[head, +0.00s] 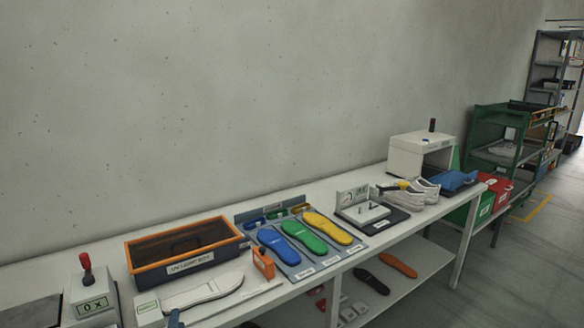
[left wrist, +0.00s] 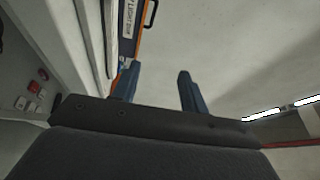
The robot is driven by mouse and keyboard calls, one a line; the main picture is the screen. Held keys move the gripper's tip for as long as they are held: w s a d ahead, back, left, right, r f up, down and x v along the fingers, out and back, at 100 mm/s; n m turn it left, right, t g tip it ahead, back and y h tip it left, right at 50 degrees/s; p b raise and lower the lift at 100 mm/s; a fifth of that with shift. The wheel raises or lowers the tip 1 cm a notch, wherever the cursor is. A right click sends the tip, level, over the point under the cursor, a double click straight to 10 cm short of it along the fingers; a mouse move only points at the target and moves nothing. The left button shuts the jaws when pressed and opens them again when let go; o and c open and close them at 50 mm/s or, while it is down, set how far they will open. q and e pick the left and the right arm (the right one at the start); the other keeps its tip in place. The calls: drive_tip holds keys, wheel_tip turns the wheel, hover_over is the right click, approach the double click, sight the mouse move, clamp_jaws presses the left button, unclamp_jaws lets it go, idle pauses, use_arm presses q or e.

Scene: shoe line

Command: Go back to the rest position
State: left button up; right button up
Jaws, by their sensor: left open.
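My left gripper (left wrist: 157,86) is open in the left wrist view, with its two blue-grey fingers apart and nothing between them. In the head view only a small dark blue tip of the left gripper (head: 175,318) shows at the bottom edge, in front of the white bench (head: 350,258). Near it are an orange-rimmed box (head: 187,250), a white sole-shaped plate (head: 203,290) and an orange clamp-like piece (head: 263,263). The box's orange edge (left wrist: 143,18) also shows at the top of the left wrist view. My right gripper is not in view.
Blue, green and yellow insoles (head: 303,236) lie on a grey board. Farther right are a gauge fixture (head: 362,212), white shoes (head: 408,193) and a white machine (head: 421,152). A red-levered device (head: 88,290) stands at the left. A lower shelf (head: 400,282) holds dark and orange insoles.

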use_arm(q)
drive_tip(key=s+f+n+g, duration=0.95)
drive_tip(key=s+f, duration=0.25)
drive_tip(key=s, duration=0.2)
drive_tip(key=s+d+f+n+g+h, duration=0.2)
drive_tip(key=s+d+g, duration=0.15)
drive_tip(key=s, duration=0.45)
drive_tip(key=s+d+f+n+g+h, duration=0.2)
drive_tip(key=s+d+g, duration=0.15)
drive_tip(key=s, duration=0.45)
drive_tip(key=s+d+f, duration=0.2)
drive_tip(key=f, duration=1.9)
drive_tip(key=s+d+f+g, duration=0.1)
drive_tip(key=s+f, duration=0.2)
drive_tip(key=f, duration=1.7)
drive_tip(key=shift+s+d+f+h, duration=0.15)
drive_tip(key=shift+d+f+h, duration=0.15)
drive_tip(key=shift+d+f, duration=0.1)
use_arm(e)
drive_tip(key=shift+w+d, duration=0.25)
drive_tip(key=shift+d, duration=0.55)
